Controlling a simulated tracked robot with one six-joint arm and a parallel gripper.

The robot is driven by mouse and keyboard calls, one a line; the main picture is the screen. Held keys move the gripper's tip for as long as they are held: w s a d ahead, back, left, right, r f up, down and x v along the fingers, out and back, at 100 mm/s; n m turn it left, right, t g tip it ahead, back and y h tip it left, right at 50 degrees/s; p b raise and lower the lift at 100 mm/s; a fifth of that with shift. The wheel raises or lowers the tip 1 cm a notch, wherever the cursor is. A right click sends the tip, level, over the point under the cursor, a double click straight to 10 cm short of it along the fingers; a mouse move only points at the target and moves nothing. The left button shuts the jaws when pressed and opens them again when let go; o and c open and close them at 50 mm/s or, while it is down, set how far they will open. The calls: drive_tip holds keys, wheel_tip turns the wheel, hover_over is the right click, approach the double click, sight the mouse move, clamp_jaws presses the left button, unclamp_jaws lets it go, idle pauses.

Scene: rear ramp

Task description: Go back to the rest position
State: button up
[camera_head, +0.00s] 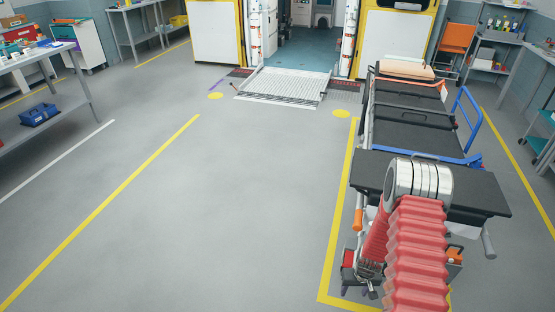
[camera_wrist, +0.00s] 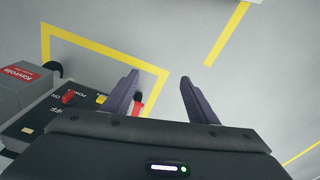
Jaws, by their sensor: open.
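My gripper shows in the wrist view (camera_wrist: 160,78) with its two dark fingers spread apart. Nothing is between them; grey floor with yellow line lies beyond. In the head view my red, ribbed arm with a silver joint rises at the lower right, in front of the stretcher (camera_head: 405,136). The arm is folded, and its lower part hangs down by the near end of the stretcher. The fingertips are hard to make out there. No held object shows in either view.
The stretcher stands at right inside yellow floor lines (camera_head: 345,195). A metal ramp (camera_head: 285,86) leads up into the vehicle's open rear at the back. A workbench (camera_head: 35,60) stands at left and a shelf unit (camera_head: 492,50) at back right. The middle floor is clear.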

drive_tip(key=s+a+r+t, duration=0.1)
drive_tip(key=s+a+r, duration=0.3)
drive_tip(key=r, duration=1.4)
drive_tip(key=s+a+r+t, duration=0.2)
drive_tip(key=s+r, duration=0.7)
drive_tip(key=r, duration=1)
drive_tip(key=s+a+r+t, duration=0.1)
drive_tip(key=s+a+r, duration=0.5)
drive_tip(key=r, duration=1.2)
drive_tip(key=shift+s+a+r+n+t, duration=0.2)
drive_tip(key=shift+a+r+n+t, duration=0.1)
drive_tip(key=shift+a+t, duration=0.1)
